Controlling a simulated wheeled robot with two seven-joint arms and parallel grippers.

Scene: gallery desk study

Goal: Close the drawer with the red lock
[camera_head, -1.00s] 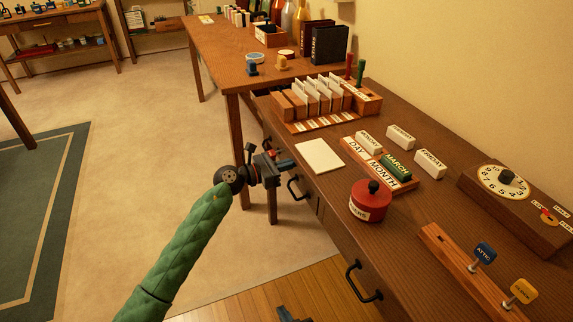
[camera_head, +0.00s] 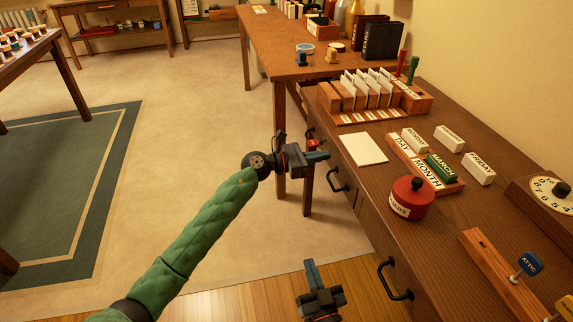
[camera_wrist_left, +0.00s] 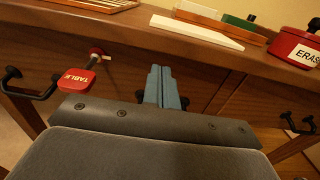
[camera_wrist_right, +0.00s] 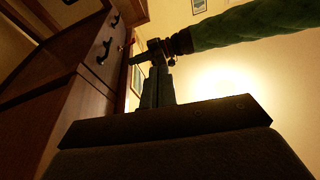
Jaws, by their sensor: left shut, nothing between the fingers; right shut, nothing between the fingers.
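A dark drawer handle (camera_wrist_left: 30,88) is left of the tag, and another handle (camera_wrist_left: 297,122) is at the right. My left gripper (camera_head: 324,156) is shut and empty in front of the desk front, right of the tag in its wrist view. My right gripper (camera_head: 311,268) is shut and empty, low before the desk. I cannot tell how far any drawer stands out.
The desk top carries a white card (camera_head: 362,149), a red ERAS tin (camera_head: 410,198), a date block tray (camera_head: 452,187) and a card rack (camera_head: 375,117). A near drawer handle (camera_head: 393,281) juts out. Open floor (camera_head: 190,90) lies left of the desk.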

